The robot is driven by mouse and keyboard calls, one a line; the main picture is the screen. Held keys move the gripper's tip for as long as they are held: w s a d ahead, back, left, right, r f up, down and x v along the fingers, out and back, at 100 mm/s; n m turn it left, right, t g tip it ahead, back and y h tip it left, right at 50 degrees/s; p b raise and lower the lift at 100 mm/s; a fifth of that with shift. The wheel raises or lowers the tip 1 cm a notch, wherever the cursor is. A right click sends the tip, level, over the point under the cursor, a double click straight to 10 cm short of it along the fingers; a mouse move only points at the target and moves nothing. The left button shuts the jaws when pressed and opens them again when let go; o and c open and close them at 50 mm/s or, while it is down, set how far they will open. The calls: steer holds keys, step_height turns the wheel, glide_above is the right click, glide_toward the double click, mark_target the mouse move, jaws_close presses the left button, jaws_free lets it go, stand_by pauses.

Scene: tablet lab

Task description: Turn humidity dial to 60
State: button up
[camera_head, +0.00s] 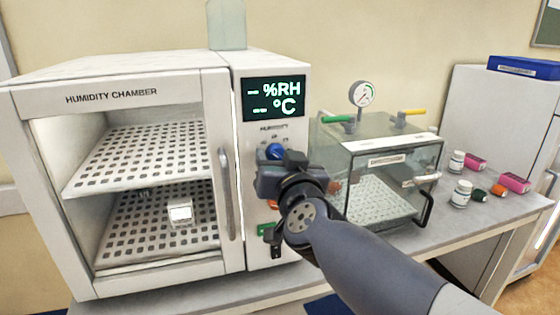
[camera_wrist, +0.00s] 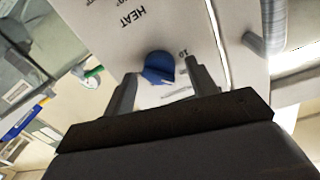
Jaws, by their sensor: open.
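The humidity chamber (camera_head: 150,75) is a white cabinet with a control panel on its right side. Its blue dial (camera_head: 274,151) sits below the display and a partly hidden "HUMIDITY" label. In the wrist view the blue dial (camera_wrist: 158,67) appears between my fingertips, near a printed "10" and the word "HEAT". My gripper (camera_wrist: 160,75) is open, with one finger on each side of the dial; I cannot tell whether they touch it. In the head view my gripper (camera_head: 272,172) covers the panel just below the dial. The display (camera_head: 273,97) shows dashes with %RH and °C.
An orange part (camera_head: 273,204) and a green switch (camera_head: 264,229) lie lower on the panel, partly hidden. A clear vacuum box (camera_head: 390,150) with a gauge (camera_head: 362,95) stands right of the panel. Several bottles stand at the table's right. The chamber's door handle (camera_head: 226,195) is left of the panel.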

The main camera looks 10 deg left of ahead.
steer(key=shift+c, duration=0.2)
steer(key=c, duration=0.9)
steer(key=shift+m, duration=0.3)
steer(key=m, duration=0.3)
steer(key=shift+d+p, duration=0.1)
steer(key=shift+p, duration=0.25)
steer(key=m, duration=0.5)
steer(key=shift+g, duration=0.3)
